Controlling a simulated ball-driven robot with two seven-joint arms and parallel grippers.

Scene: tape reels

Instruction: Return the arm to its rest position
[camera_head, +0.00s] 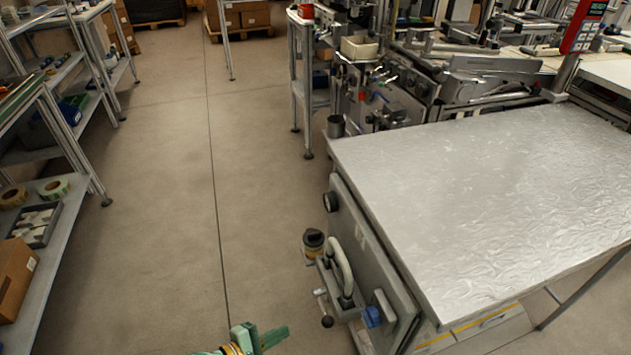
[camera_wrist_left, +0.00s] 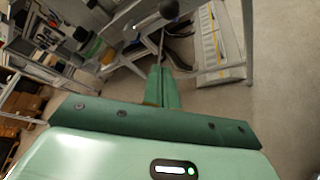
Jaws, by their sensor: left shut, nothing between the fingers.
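My left gripper (camera_head: 262,338) shows at the bottom edge of the head view, low over the bare floor and left of the metal-topped bench. Only its green fingers and a yellowish band show there. In the left wrist view my left gripper (camera_wrist_left: 163,75) has its green fingers together, with nothing between them. My right gripper is in neither view.
A metal-topped bench (camera_head: 480,190) fills the right, with a handle and knobs (camera_head: 343,270) on its near side. Shelves (camera_head: 60,240) with tape reels (camera_head: 54,187) stand at the left. The floor aisle (camera_head: 170,200) between them is clear.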

